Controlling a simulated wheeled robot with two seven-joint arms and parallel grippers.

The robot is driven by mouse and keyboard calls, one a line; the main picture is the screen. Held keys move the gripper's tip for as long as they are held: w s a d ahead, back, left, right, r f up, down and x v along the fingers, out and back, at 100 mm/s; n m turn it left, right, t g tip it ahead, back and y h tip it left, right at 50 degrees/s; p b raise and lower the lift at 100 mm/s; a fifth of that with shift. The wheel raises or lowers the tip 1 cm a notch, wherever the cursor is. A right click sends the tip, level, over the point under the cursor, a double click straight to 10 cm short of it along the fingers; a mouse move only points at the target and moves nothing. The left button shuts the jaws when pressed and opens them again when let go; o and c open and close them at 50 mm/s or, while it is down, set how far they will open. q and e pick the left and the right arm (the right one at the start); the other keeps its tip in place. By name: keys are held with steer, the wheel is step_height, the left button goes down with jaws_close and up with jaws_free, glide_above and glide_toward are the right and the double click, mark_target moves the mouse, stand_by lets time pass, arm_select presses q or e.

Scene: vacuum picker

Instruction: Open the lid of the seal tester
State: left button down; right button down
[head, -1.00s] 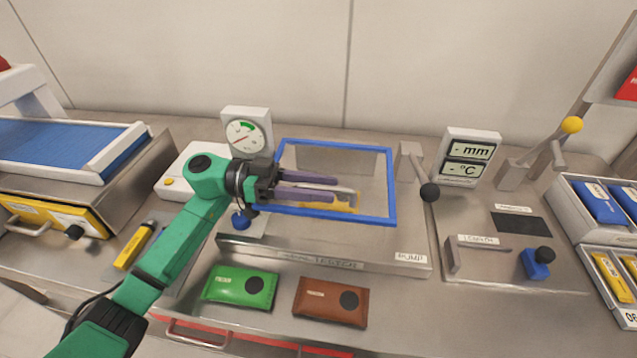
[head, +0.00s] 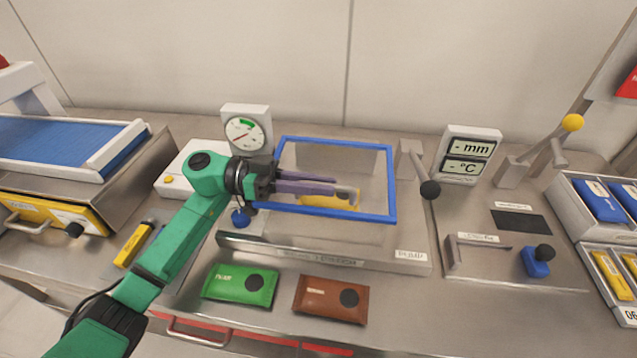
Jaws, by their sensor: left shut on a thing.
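The seal tester is a steel bench unit with a clear box whose lid has a blue frame (head: 393,185). The lid appears down over the box. A yellow pouch (head: 318,201) shows through it. My left gripper (head: 336,185) reaches in from the left, over the lid, with its purple fingers pointing right. It is shut on what looks like the lid's pale handle (head: 354,197), which the fingers partly hide. My right gripper is not in view.
A dial gauge (head: 246,134) stands behind my left wrist. A black-knobbed lever (head: 430,189) is just right of the box. Green (head: 232,286) and brown (head: 318,299) pouches lie in front. A display (head: 468,160) stands at the back right.

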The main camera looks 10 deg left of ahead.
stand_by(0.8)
arm_select(q)
steer(key=shift+r+p, duration=0.45)
steer(key=shift+p, duration=0.15)
steer(key=r+n+p, duration=0.1)
steer(key=p, duration=0.2)
steer(key=w+r+n+p, duration=0.1)
steer(key=r+p, duration=0.1)
steer(key=p, duration=0.1)
steer(key=r+n+p, duration=0.1)
steer(key=r+p, duration=0.1)
steer(key=p, duration=0.1)
steer(key=shift+w+r, duration=0.1)
steer(key=shift+w, duration=0.2)
steer(key=shift+n, duration=0.7)
steer(key=shift+w+r+p, duration=1.85)
steer(key=shift+w+r, duration=0.2)
steer(key=shift+r, duration=0.05)
